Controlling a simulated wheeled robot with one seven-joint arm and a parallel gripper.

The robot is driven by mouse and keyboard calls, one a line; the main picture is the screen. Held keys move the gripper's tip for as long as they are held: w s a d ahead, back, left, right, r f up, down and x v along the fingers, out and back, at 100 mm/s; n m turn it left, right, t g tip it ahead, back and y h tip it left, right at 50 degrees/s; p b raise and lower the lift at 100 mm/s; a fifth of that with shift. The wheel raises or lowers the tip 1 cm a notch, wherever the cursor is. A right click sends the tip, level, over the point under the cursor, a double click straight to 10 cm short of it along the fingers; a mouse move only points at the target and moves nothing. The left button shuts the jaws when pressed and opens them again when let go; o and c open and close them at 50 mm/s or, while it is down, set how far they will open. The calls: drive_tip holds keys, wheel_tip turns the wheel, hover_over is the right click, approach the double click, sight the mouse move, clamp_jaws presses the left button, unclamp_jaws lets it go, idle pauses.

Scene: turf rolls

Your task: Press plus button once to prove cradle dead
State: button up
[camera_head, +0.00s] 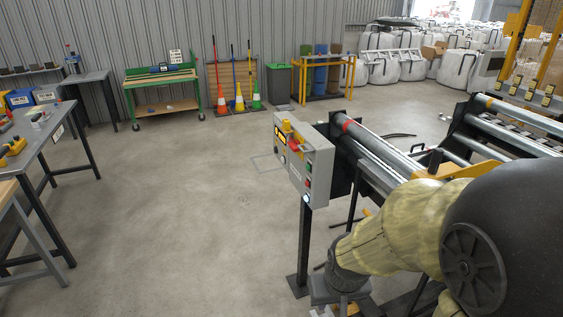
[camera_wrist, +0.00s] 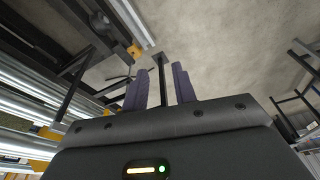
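The grey control box (camera_head: 303,165) stands on a dark post left of the roller cradle (camera_head: 380,150).
The cradle's metal rollers and dark frame fill the right side. A grey workbench (camera_head: 35,135) stands at the left. A green bench (camera_head: 160,88), cones, bins and white bulk bags (camera_head: 380,65) line the back. The concrete floor between is mostly clear.

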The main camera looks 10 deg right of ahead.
clamp_jaws()
idle(1.5)
